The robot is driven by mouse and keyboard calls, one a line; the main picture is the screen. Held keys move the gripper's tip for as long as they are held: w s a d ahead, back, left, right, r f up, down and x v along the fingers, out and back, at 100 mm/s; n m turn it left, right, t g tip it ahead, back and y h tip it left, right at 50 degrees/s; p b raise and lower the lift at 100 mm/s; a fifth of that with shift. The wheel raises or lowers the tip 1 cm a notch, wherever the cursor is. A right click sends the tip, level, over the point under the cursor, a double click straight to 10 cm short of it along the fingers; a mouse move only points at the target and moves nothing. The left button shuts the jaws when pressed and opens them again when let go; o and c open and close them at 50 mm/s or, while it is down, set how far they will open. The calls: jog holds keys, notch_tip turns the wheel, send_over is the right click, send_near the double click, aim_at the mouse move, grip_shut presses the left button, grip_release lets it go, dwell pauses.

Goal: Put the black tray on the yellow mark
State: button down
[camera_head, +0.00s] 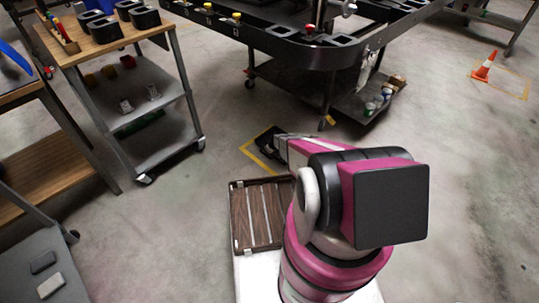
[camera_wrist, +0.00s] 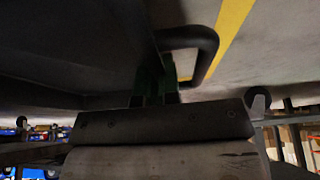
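The yellow mark (camera_head: 250,155) is a taped outline on the grey floor, and a strip of it crosses the wrist view (camera_wrist: 232,30). The black tray (camera_head: 266,139) is low over or on the mark, mostly inside the outline; my arm hides part of it. In the wrist view its dark surface (camera_wrist: 70,35) fills the upper left, and its looped black handle (camera_wrist: 207,45) stands out right. My gripper (camera_wrist: 156,82) is down at the tray, its fingers close by the handle. Whether they grip the handle or are parted around it is unclear.
A wheeled cart (camera_head: 160,110) with black bins stands left of the mark. A large dark table (camera_head: 300,50) on castors, with a low shelf (camera_head: 365,100), stands behind. A slatted brown rack (camera_head: 258,215) is beside my arm. An orange cone (camera_head: 484,67) stands far right.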

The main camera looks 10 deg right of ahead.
jog(key=shift+f, duration=1.1)
jog(key=shift+f, duration=0.1)
jog(key=c, duration=1.3)
grip_release()
jog(key=v, duration=1.2)
jog(key=shift+a+r, duration=0.1)
jog(key=shift+r, duration=0.3)
jog(key=s+r+m+g+h, duration=0.1)
jog(key=s+r+m, duration=0.1)
jog(key=s+r, duration=0.7)
jog(key=s+a+r+m+g, duration=0.1)
jog(key=s+r+m, duration=0.1)
jog(key=s+r, duration=0.8)
jog(key=s+a+r+m+g+h, duration=0.1)
jog(key=s+r+m, duration=0.2)
jog(key=s+r, duration=0.6)
jog(key=shift+s+a+r+g+h, duration=0.1)
jog(key=shift+s+r+g+h, duration=0.1)
jog(key=shift+r, duration=3.25)
jog(key=shift+s+a+r+g+h, duration=0.1)
jog(key=shift+r+g, duration=0.1)
jog(key=shift+r, duration=3.25)
